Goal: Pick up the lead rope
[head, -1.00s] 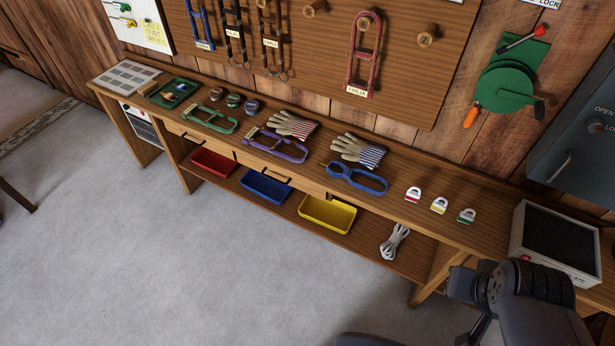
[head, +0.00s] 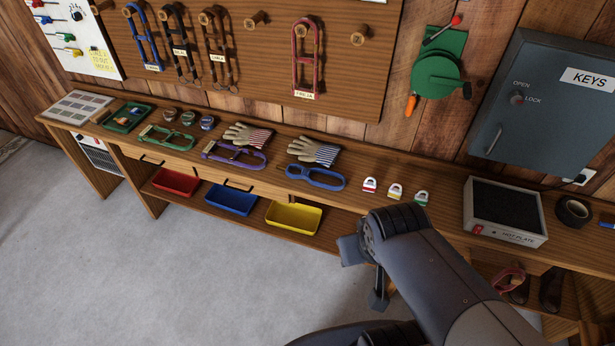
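The lead rope does not show in the head view now. In the earlier frame a white coiled rope lay on the lower shelf, right of the yellow bin; my arm now covers that stretch of shelf. My arm rises from the bottom right and its end stands in front of the bench. A small dark part of my gripper (head: 378,298) seems to hang below it. I cannot make out its fingers or whether they hold anything.
The wooden bench (head: 240,185) carries gloves, halters, padlocks and a hot plate (head: 505,211). Red (head: 176,183), blue (head: 231,200) and yellow (head: 293,217) bins stand on its lower shelf. A grey key cabinet (head: 545,100) hangs at right. The floor in front is clear.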

